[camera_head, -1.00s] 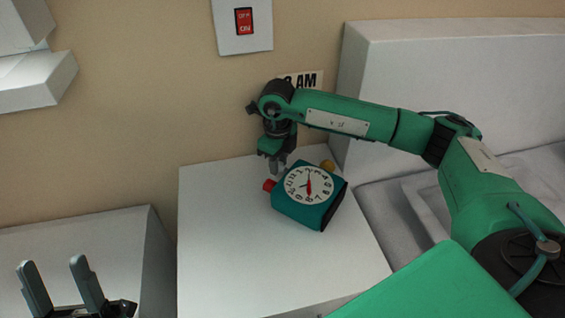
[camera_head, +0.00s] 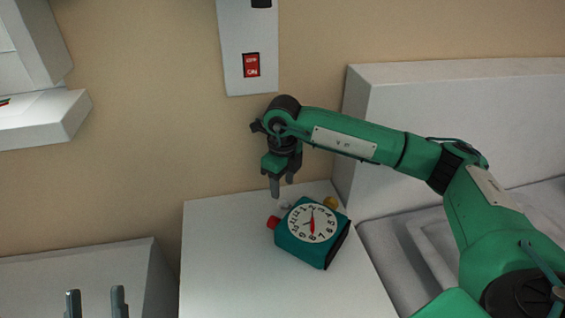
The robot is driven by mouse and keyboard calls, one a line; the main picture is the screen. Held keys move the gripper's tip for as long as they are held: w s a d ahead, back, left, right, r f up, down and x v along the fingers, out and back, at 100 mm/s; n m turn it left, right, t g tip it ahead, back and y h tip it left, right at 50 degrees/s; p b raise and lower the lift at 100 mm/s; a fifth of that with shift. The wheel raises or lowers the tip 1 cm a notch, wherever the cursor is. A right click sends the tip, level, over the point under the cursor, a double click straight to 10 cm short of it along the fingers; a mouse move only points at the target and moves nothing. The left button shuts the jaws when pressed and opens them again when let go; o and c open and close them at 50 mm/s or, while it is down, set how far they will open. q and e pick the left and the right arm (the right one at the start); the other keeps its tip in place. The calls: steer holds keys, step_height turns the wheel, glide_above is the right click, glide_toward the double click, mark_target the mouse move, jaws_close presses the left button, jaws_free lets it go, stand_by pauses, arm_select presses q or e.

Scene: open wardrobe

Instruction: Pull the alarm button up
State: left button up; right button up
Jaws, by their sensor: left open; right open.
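A teal alarm clock (camera_head: 335,250) with a white dial lies tilted on the white bedside stand. My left gripper (camera_head: 96,303) is at the lower left, fingers upright, apart and empty, away from the clock.
The white stand (camera_head: 225,275) is bare left of and in front of the clock. A white panel (camera_head: 233,40) with a red label hangs on the beige wall. A white bed headboard (camera_head: 460,110) stands at right, and another white surface (camera_head: 90,270) is at lower left.

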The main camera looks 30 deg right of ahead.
mark_target(282, 200)
arm_select(q)
steer(key=f+g, duration=0.1)
steer(key=d+f+g, duration=0.1)
steer(key=f, duration=0.1)
steer(key=w+f+g+p, duration=0.1)
steer(key=f, duration=0.1)
steer(key=shift+d+f+g, duration=0.25)
steer(key=shift+d+g, duration=0.05)
steer(key=shift+d, duration=0.1)
arm_select(e)
step_height(282, 200, up, 6)
arm_select(q)
steer(key=shift+s, duration=0.1)
